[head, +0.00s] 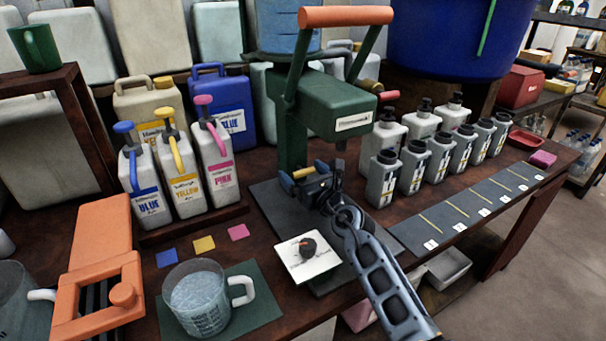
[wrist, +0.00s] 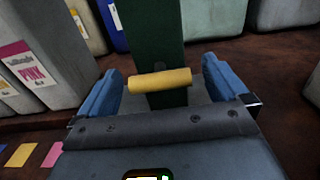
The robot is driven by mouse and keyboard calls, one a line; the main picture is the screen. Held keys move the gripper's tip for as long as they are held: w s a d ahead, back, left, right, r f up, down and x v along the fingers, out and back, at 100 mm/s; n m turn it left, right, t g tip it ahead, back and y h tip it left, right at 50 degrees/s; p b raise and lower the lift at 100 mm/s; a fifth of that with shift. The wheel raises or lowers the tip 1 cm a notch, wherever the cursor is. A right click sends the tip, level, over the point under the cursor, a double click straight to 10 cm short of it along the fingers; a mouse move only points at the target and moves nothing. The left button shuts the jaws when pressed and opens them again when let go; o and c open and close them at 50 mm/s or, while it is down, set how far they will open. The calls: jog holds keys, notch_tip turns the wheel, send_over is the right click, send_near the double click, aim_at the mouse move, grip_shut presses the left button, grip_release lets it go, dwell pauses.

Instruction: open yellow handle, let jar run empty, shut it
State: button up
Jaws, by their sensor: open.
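The yellow handle (head: 303,173) is a short bar low on the front of the green stand. It also shows in the wrist view (wrist: 160,80), lying crosswise in front of the green column. My gripper (head: 306,177) is open, and in the wrist view its two blue fingers (wrist: 158,88) stand on either side of the handle's ends. I cannot tell whether they touch it. A clear bluish jar (head: 285,28) sits behind the orange bar at the top of the stand; its upper part is cut off. My gripper hides the handle's mounting.
A clear measuring jug (head: 196,300) with pale contents stands on a green mat at the front. Blue, yellow and pink pump bottles (head: 182,172) stand left; several grey bottles (head: 412,166) stand right.

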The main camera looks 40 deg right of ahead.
jog(key=c, duration=0.9)
jog(key=shift+r, duration=0.1)
jog(key=shift+m+p, duration=0.4)
jog(key=shift+p, duration=0.2)
jog(key=o, duration=0.9)
jog(key=v, duration=0.7)
jog(key=shift+s+a, duration=0.15)
jog(key=shift+s, duration=0.2)
